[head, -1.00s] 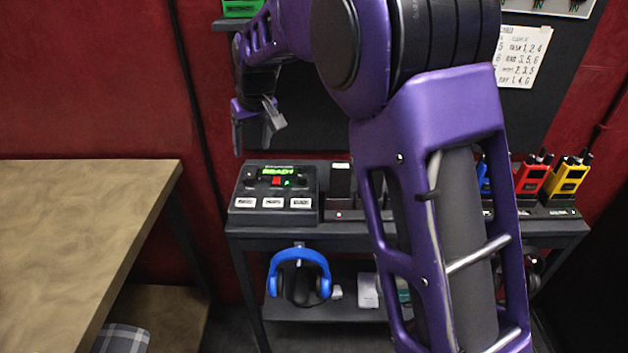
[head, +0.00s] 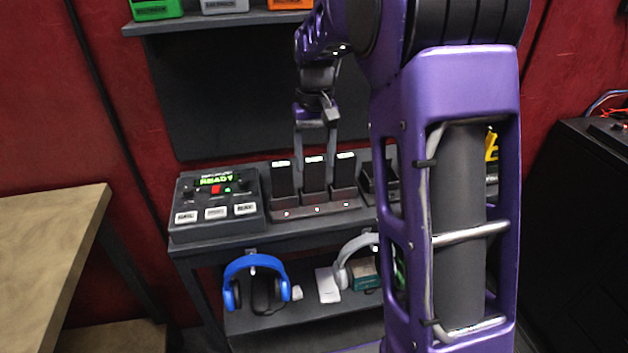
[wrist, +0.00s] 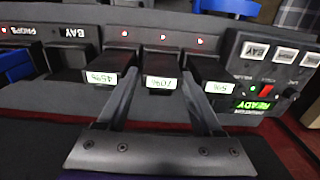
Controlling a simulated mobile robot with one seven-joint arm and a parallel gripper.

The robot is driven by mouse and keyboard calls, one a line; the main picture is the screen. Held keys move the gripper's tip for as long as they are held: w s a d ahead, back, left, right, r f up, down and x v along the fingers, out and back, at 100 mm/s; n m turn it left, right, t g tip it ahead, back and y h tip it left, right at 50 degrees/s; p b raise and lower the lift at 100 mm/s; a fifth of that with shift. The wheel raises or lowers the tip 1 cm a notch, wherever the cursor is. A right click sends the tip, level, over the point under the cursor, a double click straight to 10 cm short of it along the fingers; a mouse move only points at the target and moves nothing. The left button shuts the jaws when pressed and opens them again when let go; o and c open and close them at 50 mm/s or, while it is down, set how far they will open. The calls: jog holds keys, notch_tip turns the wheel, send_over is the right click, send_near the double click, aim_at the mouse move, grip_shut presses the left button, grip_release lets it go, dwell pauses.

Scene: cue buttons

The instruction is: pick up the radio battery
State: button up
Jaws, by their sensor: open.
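Three black radio batteries stand upright in a charger (head: 300,213) on the shelf top. They are the left battery (head: 283,180), the middle battery (head: 314,177) and the right battery (head: 344,172), each with a light percent label on top. My gripper (head: 316,160) points down over the charger, open, with one finger on each side of the middle battery. In the wrist view my gripper (wrist: 159,85) shows its fingers flanking the middle battery (wrist: 162,62), whose upside-down label seems to read 70%. I cannot tell whether either finger touches it.
A control box (head: 216,207) reading READY stands left of the charger. Blue headphones (head: 256,284) and grey headphones (head: 356,262) hang below. A wooden table (head: 45,235) is at the left. My arm hides the shelf's right part.

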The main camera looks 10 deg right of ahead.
aim_at(314, 175)
notch_tip(314, 175, down, 5)
jog(key=shift+w+a+f+b, duration=0.1)
jog(key=shift+b, duration=0.35)
jog(key=shift+c, duration=0.3)
grip_shut()
